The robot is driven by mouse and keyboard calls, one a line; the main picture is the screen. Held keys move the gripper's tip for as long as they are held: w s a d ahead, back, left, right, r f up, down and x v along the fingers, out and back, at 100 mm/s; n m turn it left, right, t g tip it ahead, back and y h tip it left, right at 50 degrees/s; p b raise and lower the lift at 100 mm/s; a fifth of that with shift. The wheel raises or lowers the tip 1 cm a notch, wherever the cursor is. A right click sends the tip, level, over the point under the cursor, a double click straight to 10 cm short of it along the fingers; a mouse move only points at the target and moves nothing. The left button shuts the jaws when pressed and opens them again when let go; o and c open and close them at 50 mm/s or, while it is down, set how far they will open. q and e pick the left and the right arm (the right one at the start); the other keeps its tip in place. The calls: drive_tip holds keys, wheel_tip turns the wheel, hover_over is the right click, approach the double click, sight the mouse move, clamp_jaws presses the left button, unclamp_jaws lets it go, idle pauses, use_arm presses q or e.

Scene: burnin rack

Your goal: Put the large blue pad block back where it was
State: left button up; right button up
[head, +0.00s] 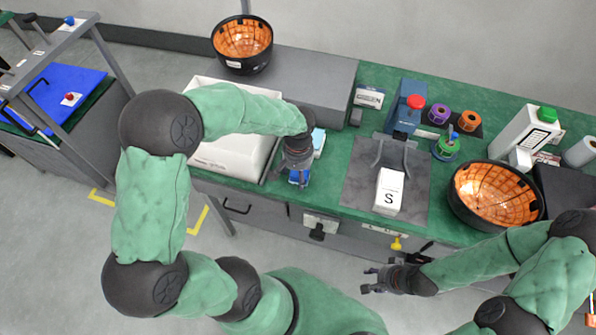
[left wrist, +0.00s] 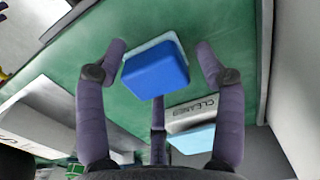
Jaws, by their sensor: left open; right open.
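The blue pad block (head: 299,178) is on the green bench top, right of the white bin, mostly hidden under my left gripper in the head view. In the left wrist view, the blue block (left wrist: 155,72), with a paler layer along one edge, lies between the spread fingers. My left gripper (head: 297,168) is open, pointing down over it; I see gaps beside the block and cannot tell whether any finger touches it. A light blue item (head: 318,141) with a white lettered part (left wrist: 193,114) is close by. My right gripper (head: 372,280) is open and empty, in front of the bench.
A white bin (head: 212,160) stands just left of my left gripper. A grey mat (head: 417,205) bears a white block marked S (head: 389,191) and a stand. An orange-lined bowl (head: 495,195) is at the right. Some green bench shows between bin and mat.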

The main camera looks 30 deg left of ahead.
use_arm(q)
wheel_tip(320, 180, up, 12)
drive_tip(key=p, duration=0.4)
drive_tip(key=shift+r, duration=0.2)
